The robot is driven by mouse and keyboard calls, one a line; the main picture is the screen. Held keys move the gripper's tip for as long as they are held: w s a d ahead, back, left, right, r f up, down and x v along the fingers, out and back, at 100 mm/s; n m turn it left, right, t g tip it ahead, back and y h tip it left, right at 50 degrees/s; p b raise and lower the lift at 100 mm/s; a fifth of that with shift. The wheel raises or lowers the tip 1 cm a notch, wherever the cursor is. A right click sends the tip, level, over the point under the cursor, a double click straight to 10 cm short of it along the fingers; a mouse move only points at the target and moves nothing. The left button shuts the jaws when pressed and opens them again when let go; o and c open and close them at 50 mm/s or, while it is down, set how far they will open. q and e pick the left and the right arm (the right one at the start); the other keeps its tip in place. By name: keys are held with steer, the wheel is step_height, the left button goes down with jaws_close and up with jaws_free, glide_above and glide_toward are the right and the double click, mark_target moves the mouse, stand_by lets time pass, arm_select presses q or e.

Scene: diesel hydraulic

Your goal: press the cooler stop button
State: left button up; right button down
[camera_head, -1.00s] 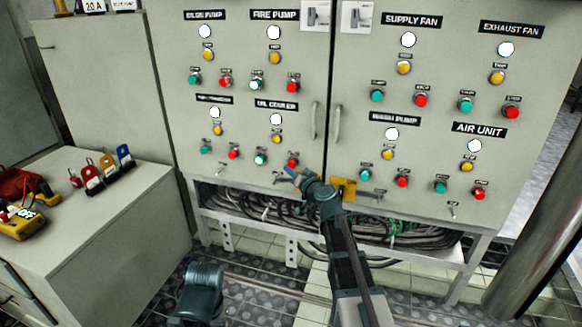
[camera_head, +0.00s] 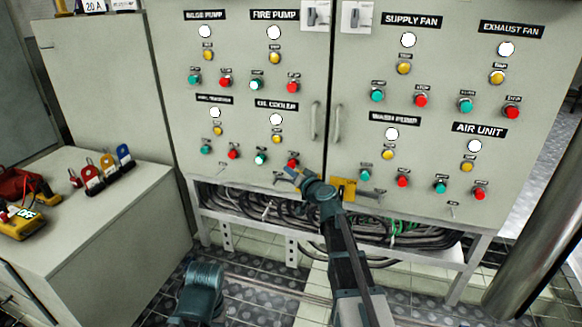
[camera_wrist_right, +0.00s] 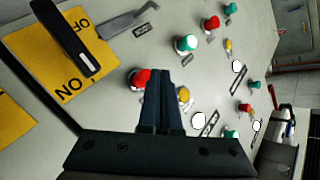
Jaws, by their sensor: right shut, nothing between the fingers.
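The oil cooler label (camera_head: 276,105) is on the left cabinet door, above a white lamp, a yellow trip lamp, a green start button (camera_head: 261,158) and the red cooler stop button (camera_head: 292,163). My right gripper (camera_head: 290,171) is shut and empty, its tips just below the red button and partly covering it. In the right wrist view the red stop button (camera_wrist_right: 138,78) is right beside the tips of the closed fingers (camera_wrist_right: 158,73). Whether they touch it I cannot tell. My left gripper is out of view.
A yellow plate with a black switch handle (camera_head: 343,189) is right of my gripper. Two door handles (camera_head: 337,122) stand out at the door seam. Cables (camera_head: 270,205) hang beneath the cabinet. A bench with padlocks (camera_head: 91,180) and a meter (camera_head: 20,224) stands left.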

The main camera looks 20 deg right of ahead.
steer(key=shift+w, duration=0.1)
steer(key=shift+w+d, duration=0.2)
steer(key=shift+w, duration=0.05)
steer(key=shift+w+d, duration=0.3)
steer(key=shift+w, duration=0.15)
stand_by(0.8)
steer(key=shift+s, duration=0.15)
steer(key=shift+s+a, duration=0.5)
steer(key=shift+s, duration=0.15)
steer(key=shift+s, duration=0.1)
steer(key=s+a, duration=0.1)
steer(key=s, duration=0.1)
steer(key=s+a, duration=0.1)
steer(key=s, duration=0.1)
steer(key=shift+a, duration=0.4)
stand_by(0.6)
